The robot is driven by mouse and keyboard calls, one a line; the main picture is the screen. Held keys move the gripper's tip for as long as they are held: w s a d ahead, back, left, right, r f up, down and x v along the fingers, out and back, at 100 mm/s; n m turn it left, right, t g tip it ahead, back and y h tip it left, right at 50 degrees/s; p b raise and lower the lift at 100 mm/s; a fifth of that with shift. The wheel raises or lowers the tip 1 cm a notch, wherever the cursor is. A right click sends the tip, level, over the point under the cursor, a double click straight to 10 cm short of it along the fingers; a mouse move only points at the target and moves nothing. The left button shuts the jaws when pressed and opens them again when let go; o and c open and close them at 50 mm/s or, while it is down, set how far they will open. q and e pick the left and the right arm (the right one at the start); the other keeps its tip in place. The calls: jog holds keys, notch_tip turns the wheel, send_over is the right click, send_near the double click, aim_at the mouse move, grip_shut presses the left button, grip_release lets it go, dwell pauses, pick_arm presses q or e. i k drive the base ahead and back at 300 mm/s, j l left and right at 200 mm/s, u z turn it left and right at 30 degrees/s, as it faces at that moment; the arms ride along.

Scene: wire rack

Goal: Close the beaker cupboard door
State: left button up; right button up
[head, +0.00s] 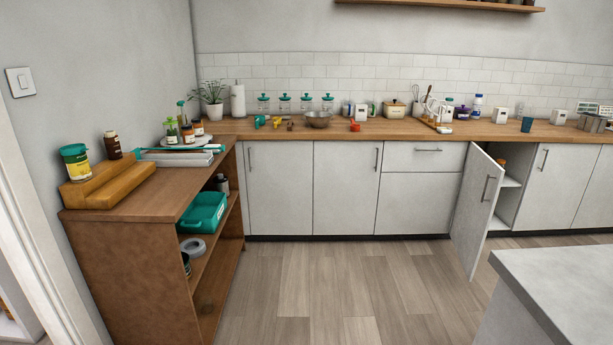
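One cupboard door (476,209) under the long counter stands open, swung out into the room, with its hinge side at the left of its opening. It is pale grey with a vertical bar handle (488,187). The open cupboard (510,205) behind it has a shelf, and an orange-brown item (501,162) shows inside near the top. I see no beakers inside; much of the interior is hidden by the door. Neither of my grippers shows in the head view.
A grey-topped island (565,290) stands at the front right, close to the open door. The wooden floor (345,290) in the middle is clear. A wooden shelf unit (130,260) stands at the left. The wooden counter (345,135) along the back holds jars, bowls and utensils.

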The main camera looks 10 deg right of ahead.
aim_at(481, 178)
jog(key=i+z, duration=0.35)
jog(key=i, duration=0.35)
jog(key=i+j+z, duration=0.15)
jog(key=i+z, duration=0.15)
jog(key=i, duration=0.35)
jog(key=i+z, duration=0.45)
jog(key=i, duration=0.2)
jog(key=i+j+z, duration=0.1)
jog(key=i+z, duration=0.7)
jog(key=j+u, duration=0.25)
jog(key=j, duration=0.3)
jog(key=k, duration=0.05)
